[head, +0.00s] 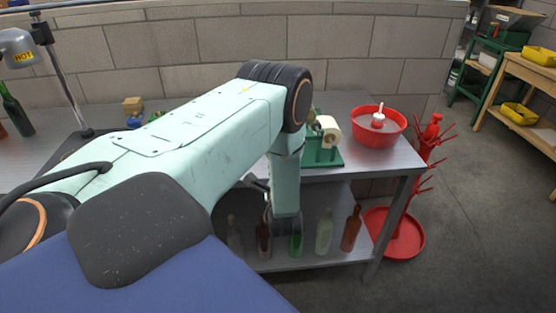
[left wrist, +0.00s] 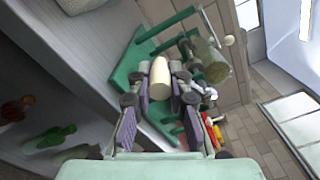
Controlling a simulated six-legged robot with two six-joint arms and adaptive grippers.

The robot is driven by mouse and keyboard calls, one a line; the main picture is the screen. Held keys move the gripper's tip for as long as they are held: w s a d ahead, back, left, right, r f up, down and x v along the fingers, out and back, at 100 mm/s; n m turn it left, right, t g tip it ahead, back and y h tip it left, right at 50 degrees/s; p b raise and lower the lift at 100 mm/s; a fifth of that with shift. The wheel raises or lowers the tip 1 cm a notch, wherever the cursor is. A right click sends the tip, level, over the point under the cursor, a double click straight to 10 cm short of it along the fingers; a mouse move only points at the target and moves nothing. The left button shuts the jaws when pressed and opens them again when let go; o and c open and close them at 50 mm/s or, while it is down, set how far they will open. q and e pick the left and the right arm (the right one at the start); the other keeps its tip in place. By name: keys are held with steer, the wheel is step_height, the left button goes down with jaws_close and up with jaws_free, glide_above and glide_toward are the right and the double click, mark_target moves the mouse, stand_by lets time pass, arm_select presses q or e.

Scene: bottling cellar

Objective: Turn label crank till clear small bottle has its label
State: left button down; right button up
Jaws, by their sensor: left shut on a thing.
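The green labelling machine (head: 322,158) stands on the steel bench in the head view, with a cream roll (head: 331,131) on it; my left arm covers part of it. In the left wrist view its green frame (left wrist: 128,68) surrounds the mechanism. My left gripper (left wrist: 160,86) is shut on the cream crank handle (left wrist: 160,77), a finger on each side. A clear, olive-tinted bottle (left wrist: 209,61) lies across the machine beyond the handle. I cannot tell whether it bears a label. My right gripper is not in view.
A red basin (head: 378,139) stands at the bench's right end. A red bottle tree (head: 432,135) stands beside the bench over a red tray (head: 398,250). Several bottles, one brown (head: 351,229), stand on the lower shelf.

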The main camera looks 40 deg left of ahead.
arm_select(q)
steer(key=shift+s+a+r, duration=0.15)
steer(key=shift+a+r, duration=0.05)
steer(key=shift+r, duration=0.05)
stand_by(0.4)
steer(key=c, duration=1.3)
jaws_free()
steer(key=shift+o, duration=0.2)
steer(key=shift+d, duration=0.1)
steer(key=shift+d, duration=0.15)
steer(key=v, duration=1.1)
steer(key=shift+s+d, duration=0.2)
steer(key=shift+s, duration=0.1)
steer(key=shift+w+d, duration=0.1)
